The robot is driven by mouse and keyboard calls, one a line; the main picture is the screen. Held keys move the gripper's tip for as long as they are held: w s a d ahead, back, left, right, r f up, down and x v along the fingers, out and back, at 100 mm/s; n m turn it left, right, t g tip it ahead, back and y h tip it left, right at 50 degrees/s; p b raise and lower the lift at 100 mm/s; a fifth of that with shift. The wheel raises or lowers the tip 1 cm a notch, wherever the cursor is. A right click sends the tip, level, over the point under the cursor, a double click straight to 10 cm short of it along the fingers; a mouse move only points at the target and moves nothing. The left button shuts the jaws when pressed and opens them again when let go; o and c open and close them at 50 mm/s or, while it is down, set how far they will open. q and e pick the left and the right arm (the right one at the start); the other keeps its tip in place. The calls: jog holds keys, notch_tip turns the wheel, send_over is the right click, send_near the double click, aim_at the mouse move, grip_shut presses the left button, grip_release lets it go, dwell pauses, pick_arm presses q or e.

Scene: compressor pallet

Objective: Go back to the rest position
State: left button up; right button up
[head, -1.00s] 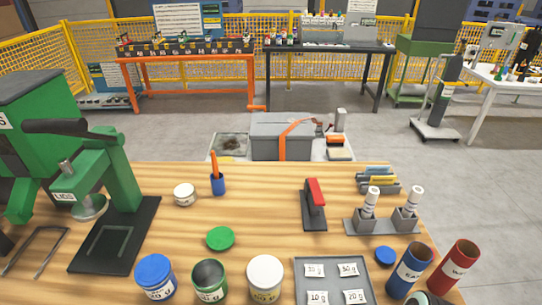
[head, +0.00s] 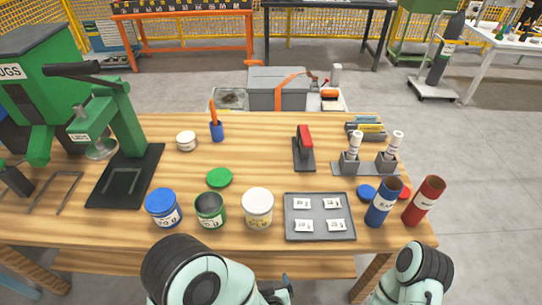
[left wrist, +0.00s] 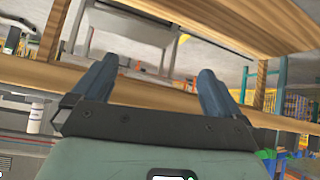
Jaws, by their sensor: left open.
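My left arm comes in at the bottom of the head view, and its gripper (head: 284,290) shows only in part in front of the table's near edge. In the left wrist view the left gripper (left wrist: 153,85) has its two dark fingers wide apart with nothing between them. Part of my right arm (head: 418,272) shows at the bottom right of the head view. Its gripper is out of the picture. Both arms are on the near side of the wooden table (head: 255,144), clear of the things on it.
Near the table's front edge stand a blue-lidded tin (head: 163,207), a green tin (head: 210,210), a cream tin (head: 257,208), a grey tray (head: 320,228) with labelled packets, and blue (head: 383,203) and red (head: 424,200) tubes. A green press (head: 120,125) stands left.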

pick_arm(q)
jog(key=s+a+f+g+h+p, duration=0.1)
jog(key=s+a+f+g, duration=0.1)
jog(key=a+f+g, duration=0.45)
jog(key=s+a+f+g+h+p, duration=0.1)
jog(key=s+a+f+g+h, duration=0.1)
jog(key=s+f, duration=0.2)
jog(key=s+a+f+n+g+h+p, duration=0.1)
jog(key=s+f, duration=0.4)
jog(key=s, duration=0.5)
jog(key=shift+a+n+g+h+p, duration=0.3)
jog(key=shift+a+g+h, duration=0.2)
jog(key=shift+a, duration=0.45)
pick_arm(e)
jog(key=r, duration=0.1)
jog(key=w+r, duration=0.1)
jog(key=r, duration=0.1)
jog(key=w+r, duration=0.1)
jog(key=shift+r, duration=0.2)
pick_arm(q)
jog(key=shift+f, duration=0.1)
